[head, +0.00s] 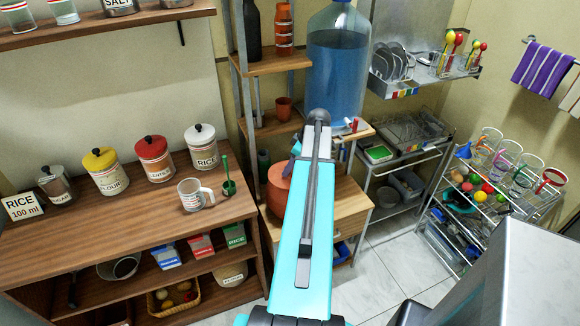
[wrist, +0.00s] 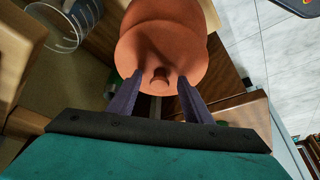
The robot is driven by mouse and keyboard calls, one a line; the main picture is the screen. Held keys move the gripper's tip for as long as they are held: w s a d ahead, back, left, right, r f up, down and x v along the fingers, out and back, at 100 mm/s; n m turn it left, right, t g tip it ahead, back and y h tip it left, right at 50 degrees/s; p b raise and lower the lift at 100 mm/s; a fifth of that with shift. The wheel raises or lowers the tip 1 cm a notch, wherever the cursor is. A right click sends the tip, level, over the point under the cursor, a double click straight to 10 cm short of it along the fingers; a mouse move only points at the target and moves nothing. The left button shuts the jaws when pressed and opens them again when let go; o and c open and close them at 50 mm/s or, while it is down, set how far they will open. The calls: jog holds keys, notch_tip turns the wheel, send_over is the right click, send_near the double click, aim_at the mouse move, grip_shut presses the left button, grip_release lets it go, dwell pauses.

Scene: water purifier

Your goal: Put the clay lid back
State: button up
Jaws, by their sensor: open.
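A terracotta clay vessel (head: 278,187) stands on the wooden stand, partly hidden behind my arm in the head view. In the wrist view, a rounded clay surface (wrist: 140,38) with a small clay knob (wrist: 160,75) fills the top middle. I cannot make out clearly where the lid ends and the vessel begins. My gripper (wrist: 160,78) is open, with its two purple fingers on either side of the knob and a gap on each side. In the head view, one purple finger shows beside my arm, just above the vessel.
A large blue water bottle (head: 337,65) stands behind my arm. A rack with glasses (head: 525,175) is at right. Floor (head: 385,262) shows between.

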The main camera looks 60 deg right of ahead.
jog(key=b+v, duration=0.3)
jog(key=v, duration=1)
jog(key=shift+s+r, duration=0.1)
dwell(0.6)
